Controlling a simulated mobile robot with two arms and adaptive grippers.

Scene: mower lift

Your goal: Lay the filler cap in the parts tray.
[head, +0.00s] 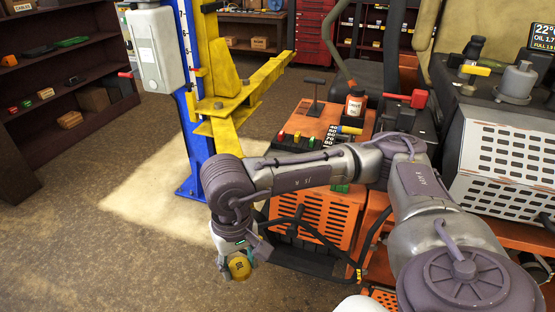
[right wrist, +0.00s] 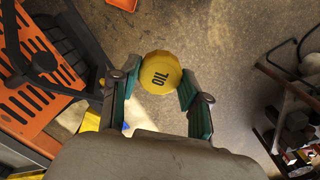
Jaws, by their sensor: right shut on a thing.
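The filler cap (head: 240,267) is a round yellow cap. Its top, marked OIL, faces the camera in the right wrist view (right wrist: 160,73). My right gripper (head: 239,260) is shut on the cap, with one teal-padded finger on each side of it. It holds the cap over the brown floor, left of the orange mower (head: 315,215). I cannot pick out the parts tray for certain in either view. My left gripper is not in view.
A blue post (head: 190,120) with yellow lift arms (head: 235,95) stands behind my right arm. Dark shelves (head: 60,90) line the left side. A dark rack with items (right wrist: 290,125) is at the right of the wrist view. The floor at front left is clear.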

